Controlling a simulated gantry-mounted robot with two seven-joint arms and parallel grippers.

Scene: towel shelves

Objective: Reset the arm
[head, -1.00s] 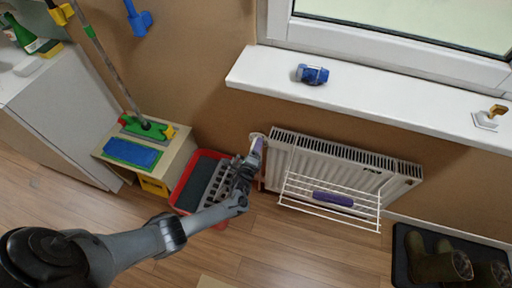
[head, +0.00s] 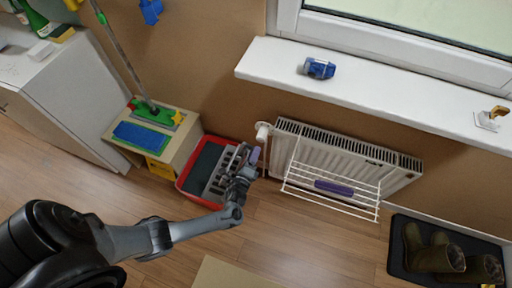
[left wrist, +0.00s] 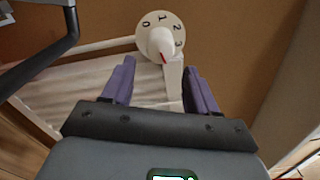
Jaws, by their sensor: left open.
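My left arm comes in from the lower left in the head view. Its gripper (head: 250,160) is in front of the wall, just left of the radiator (head: 345,160) and over the red tray (head: 187,178). In the left wrist view the two purple fingers (left wrist: 158,88) are apart with nothing between them. Beyond the fingertips is the white radiator valve knob (left wrist: 160,38) with numbers on it, which also shows in the head view (head: 263,131). The fingers are not around the knob. My right gripper is not in view.
A white drying rack (head: 332,207) with a purple cloth (head: 334,187) hangs on the radiator. A small cabinet (head: 187,135) bears a mop and blue cloth (head: 142,137). A blue object (head: 319,68) lies on the windowsill (head: 400,99). Boots (head: 432,252) stand on a dark mat at right.

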